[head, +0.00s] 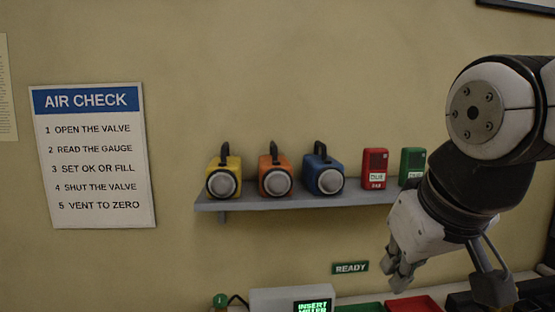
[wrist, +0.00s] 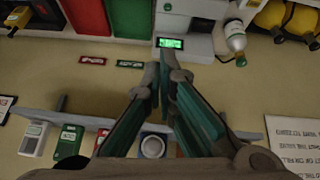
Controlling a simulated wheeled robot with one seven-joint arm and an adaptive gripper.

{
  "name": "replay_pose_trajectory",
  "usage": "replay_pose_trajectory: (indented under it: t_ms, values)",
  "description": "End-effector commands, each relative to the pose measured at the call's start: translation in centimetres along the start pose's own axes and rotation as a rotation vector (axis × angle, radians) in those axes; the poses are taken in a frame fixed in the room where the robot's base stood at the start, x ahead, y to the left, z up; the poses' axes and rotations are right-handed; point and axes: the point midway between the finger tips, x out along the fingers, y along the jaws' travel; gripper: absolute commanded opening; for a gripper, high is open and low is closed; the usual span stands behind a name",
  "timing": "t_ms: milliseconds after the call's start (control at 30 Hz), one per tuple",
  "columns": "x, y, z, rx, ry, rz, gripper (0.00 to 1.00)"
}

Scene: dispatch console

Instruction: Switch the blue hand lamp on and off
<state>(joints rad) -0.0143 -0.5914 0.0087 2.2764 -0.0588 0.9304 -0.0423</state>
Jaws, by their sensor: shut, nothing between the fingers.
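The blue hand lamp (head: 324,178) stands upright on a grey wall shelf in the head view, its round pale lens facing out and its black handle on top. In the wrist view, which is upside down, the blue lamp (wrist: 153,146) shows partly between my fingers, which hide some of it. Its switch cannot be made out, nor whether it is lit. My gripper (head: 401,278) is shut and empty, below the shelf and to the right of the lamp in the head view. Its fingertips (wrist: 165,78) meet in the wrist view, apart from the lamp.
The shelf (head: 290,201) also holds an orange lamp (head: 275,176) and a yellow lamp (head: 224,178) on the left. A red radio (head: 374,168) and a green radio (head: 412,163) stand on the right. Below are a white device (head: 275,298) with a lit display and red and green trays.

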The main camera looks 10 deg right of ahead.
Motion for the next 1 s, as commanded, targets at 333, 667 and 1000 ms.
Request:
replay_pose_trajectory:
  t_ms: [333, 667, 1000]
  values:
    - [-3.2, 1.8, -17.3, -0.197, 0.069, 0.096, 0.00]
    - [-2.9, 2.4, -31.1, -0.347, 0.132, 0.192, 0.00]
    - [-1.7, 2.5, -37.8, -0.419, 0.170, 0.254, 0.00]
